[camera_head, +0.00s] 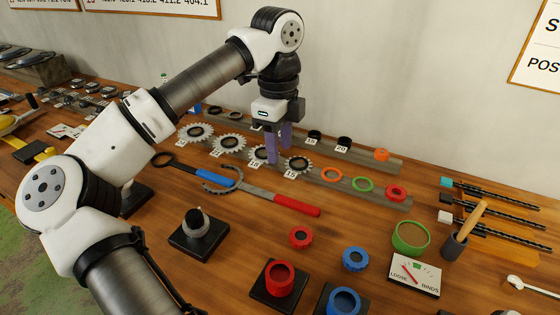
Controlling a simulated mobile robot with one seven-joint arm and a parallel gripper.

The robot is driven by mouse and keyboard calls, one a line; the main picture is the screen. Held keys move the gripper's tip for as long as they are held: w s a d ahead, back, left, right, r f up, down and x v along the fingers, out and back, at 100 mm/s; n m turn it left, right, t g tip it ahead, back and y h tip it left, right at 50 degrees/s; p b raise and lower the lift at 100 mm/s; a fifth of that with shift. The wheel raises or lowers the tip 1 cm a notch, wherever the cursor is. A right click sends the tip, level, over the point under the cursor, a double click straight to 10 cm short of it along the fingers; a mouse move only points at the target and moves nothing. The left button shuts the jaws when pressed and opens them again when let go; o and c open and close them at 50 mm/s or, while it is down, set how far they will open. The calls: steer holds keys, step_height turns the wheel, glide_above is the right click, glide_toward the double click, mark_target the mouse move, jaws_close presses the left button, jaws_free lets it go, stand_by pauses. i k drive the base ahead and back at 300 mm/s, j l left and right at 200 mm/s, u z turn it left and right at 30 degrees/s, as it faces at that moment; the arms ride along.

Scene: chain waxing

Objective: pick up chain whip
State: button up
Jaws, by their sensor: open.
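The chain whip (294,205) appears to be the red-handled tool lying on the wooden bench. Its grey bar runs up and left to a curved length of dark chain (219,190). A blue-handled tool (217,175) with a black ring end lies just beside and partly against the chain end; I cannot tell which is on top. My gripper (278,155) points down with its two purple fingers apart and nothing between them. It is over or near the sprocket row, behind the chain whip in the picture and apart from it.
A black stand with a grey knob (196,225), a red cup (279,280) and loose red and blue rings sit in front. A wall closes the back.

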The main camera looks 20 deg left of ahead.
mark_target(262, 193)
steer(key=k, duration=1)
